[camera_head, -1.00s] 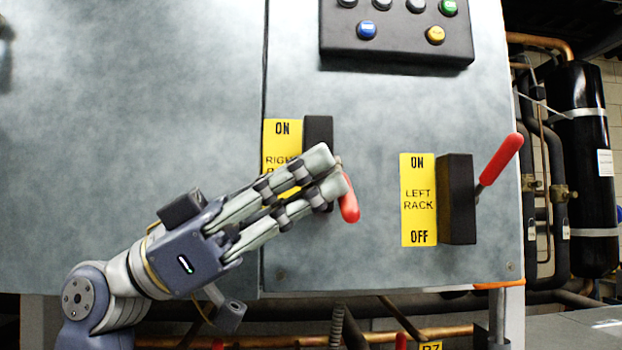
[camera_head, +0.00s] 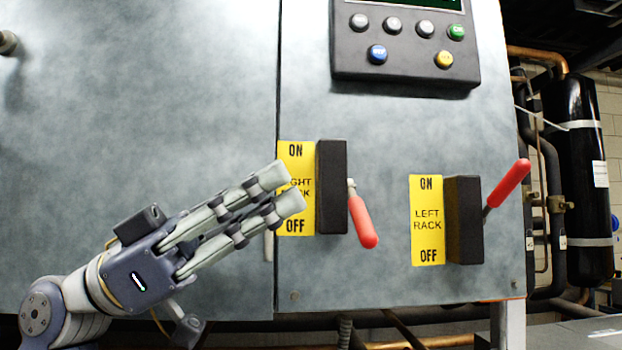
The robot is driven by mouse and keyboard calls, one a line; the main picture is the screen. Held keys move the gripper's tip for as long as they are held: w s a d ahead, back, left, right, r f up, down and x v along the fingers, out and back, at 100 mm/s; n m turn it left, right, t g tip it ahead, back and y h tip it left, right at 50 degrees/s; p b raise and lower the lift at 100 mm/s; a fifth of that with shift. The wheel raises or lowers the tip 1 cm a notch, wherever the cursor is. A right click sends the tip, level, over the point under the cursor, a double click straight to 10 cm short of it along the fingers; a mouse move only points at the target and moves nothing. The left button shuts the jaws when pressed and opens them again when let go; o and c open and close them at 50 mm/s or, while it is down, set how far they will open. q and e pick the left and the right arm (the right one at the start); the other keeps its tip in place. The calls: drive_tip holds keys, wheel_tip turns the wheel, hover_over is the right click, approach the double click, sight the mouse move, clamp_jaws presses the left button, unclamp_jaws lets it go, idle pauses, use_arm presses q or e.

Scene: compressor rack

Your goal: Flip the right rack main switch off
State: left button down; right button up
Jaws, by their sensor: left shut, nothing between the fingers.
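The right rack main switch is a black box (camera_head: 331,187) with a red-tipped lever (camera_head: 363,219), beside a yellow label (camera_head: 296,222) marked ON at the top and OFF at the bottom. Its lever points down, toward the OFF end. My left gripper (camera_head: 290,190) is shut and empty. Its fingertips are in front of the label's left part, hiding some of the word RIGHT, and are apart from the lever. My right gripper is not in view.
The left rack switch (camera_head: 463,220) stands to the right, its red lever (camera_head: 507,184) pointing up. A button panel (camera_head: 405,52) is above. Black pipes and a black cylinder (camera_head: 577,180) are beyond the cabinet's right edge.

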use_arm(q)
drive_tip(key=shift+w+v, duration=0.2)
drive_tip(key=shift+v, duration=0.85)
drive_tip(key=shift+w+v, duration=0.2)
drive_tip(key=shift+v, duration=0.9)
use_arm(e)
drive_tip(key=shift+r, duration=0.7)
use_arm(q)
drive_tip(key=shift+s+r, duration=0.1)
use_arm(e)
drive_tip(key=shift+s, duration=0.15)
